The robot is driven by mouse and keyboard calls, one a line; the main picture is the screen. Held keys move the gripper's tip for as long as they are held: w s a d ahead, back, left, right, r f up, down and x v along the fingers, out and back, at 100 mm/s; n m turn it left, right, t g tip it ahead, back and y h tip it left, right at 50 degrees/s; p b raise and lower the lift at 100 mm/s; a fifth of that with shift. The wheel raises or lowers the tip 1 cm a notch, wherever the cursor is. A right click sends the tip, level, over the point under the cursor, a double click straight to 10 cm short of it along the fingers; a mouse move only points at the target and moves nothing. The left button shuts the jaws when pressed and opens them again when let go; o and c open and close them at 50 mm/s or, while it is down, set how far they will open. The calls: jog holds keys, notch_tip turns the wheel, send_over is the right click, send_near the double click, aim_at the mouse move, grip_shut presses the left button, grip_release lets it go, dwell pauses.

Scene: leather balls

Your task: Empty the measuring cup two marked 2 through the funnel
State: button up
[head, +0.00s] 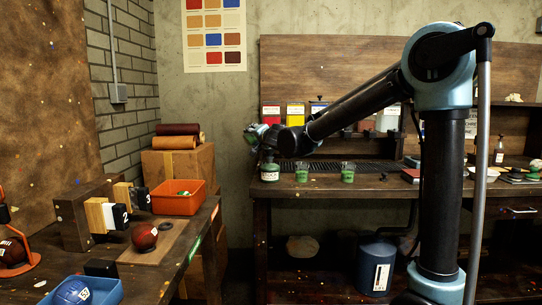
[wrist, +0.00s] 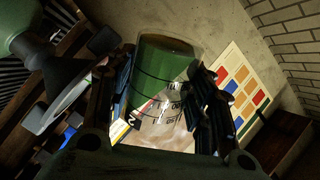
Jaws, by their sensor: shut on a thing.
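In the wrist view a clear measuring cup (wrist: 160,75) with dark markings sits between my gripper's fingers (wrist: 160,105), which are shut on it. A dark funnel (wrist: 70,72) stands in the mouth of a green bottle (wrist: 22,25) to the left, apart from the cup.
Tins line the back shelf. A side table at left carries an orange bin (head: 178,204) and a red ball (head: 145,237).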

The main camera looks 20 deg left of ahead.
jog(key=shift+r+m+p, duration=0.15)
jog(key=shift+m+p, duration=0.15)
jog(key=shift+p, duration=0.05)
dwell(0.6)
jog(key=shift+w+d+f+m+p, duration=0.1)
jog(key=shift+f+m+p, duration=0.25)
jog(key=shift+m+p, duration=0.55)
dwell(1.4)
jog(key=shift+w+d+r+m+p, duration=0.4)
jog(key=shift+w+d+m+p, duration=0.1)
jog(key=shift+m+p, duration=0.15)
dwell(1.6)
jog(key=shift+w+d+r+m+g+y, duration=0.2)
jog(key=shift+r+m+g+y, duration=0.2)
jog(key=shift+m, duration=0.45)
dwell(1.6)
